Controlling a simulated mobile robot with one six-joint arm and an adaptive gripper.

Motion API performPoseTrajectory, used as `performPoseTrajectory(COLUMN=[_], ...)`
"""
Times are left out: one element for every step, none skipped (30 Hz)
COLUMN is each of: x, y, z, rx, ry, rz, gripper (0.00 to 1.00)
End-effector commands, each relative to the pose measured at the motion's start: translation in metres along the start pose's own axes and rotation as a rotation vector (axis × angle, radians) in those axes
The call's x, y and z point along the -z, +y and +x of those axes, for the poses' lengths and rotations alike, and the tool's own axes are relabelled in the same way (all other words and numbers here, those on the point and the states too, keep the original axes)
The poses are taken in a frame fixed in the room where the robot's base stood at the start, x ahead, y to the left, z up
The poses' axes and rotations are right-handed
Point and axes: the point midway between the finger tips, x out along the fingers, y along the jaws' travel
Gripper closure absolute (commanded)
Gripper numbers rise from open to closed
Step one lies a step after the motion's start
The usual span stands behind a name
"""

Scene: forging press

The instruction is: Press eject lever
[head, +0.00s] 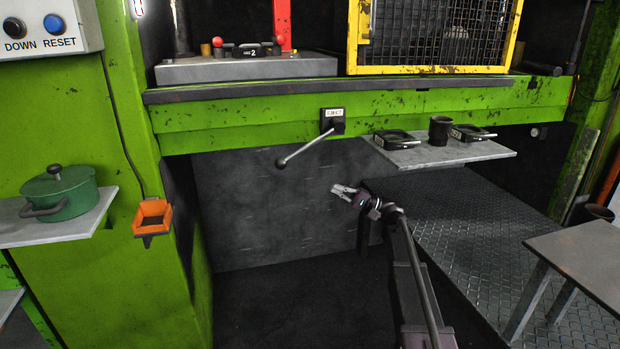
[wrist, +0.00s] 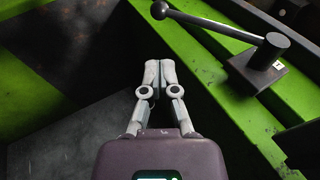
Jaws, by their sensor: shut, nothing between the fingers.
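The eject lever (head: 308,147) is a grey rod with a dark ball knob at its lower left end. It comes out of a dark block on the green press beam and slants down to the left. In the wrist view the lever (wrist: 215,25) lies above and to the right of the fingers, its knob close to the fingertips in the picture. My gripper (head: 336,188) is below and to the right of the knob, apart from the lever. In the wrist view my gripper (wrist: 160,66) is shut and empty, with its fingertips together.
A grey shelf (head: 440,153) right of the lever holds two black dies and a dark cup (head: 439,129). A yellow-framed mesh guard (head: 352,38) stands above. A green pot (head: 62,192) and an orange bin (head: 152,216) are at left. The space below the lever is open.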

Motion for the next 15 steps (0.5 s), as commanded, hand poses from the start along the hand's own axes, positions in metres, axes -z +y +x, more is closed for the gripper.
performPoseTrajectory(x=[0.0, 0.0, 0.0, 0.0, 0.0, -0.001, -0.001, -0.001, -0.001, -0.001, -0.001, -0.001, -0.001, -0.001, -0.001], y=[-0.001, -0.001, -0.001, -0.001, -0.001, -0.002, -0.002, -0.002, -0.002, -0.002, -0.003, -0.003, -0.003, -0.003, -0.003], z=[0.002, 0.004, 0.006, 0.008, 0.01, 0.014, 0.017, 0.021, 0.026, 0.029, 0.033, 0.039, 0.043, 0.048, 0.054], rx=[0.0, 0.0, -0.001, -0.001, -0.001, -0.001, -0.001, -0.001, -0.001, -0.001, -0.001, -0.001, -0.001, -0.001, -0.001], ry=[0.0, 0.0, 0.0, 0.0, 0.0, 0.0, -0.001, -0.001, -0.002, -0.002, -0.001, 0.0, 0.0, -0.001, -0.002], rz=[0.0, 0.0, 0.0, 0.0, 0.0, 0.0, 0.0, 0.0, 0.0, 0.0, 0.0, 0.0, 0.0, 0.0, 0.001], gripper=[1.0, 1.0, 1.0, 1.0, 1.0, 1.0, 1.0, 1.0, 1.0, 1.0, 1.0, 1.0, 1.0, 1.0, 1.0])
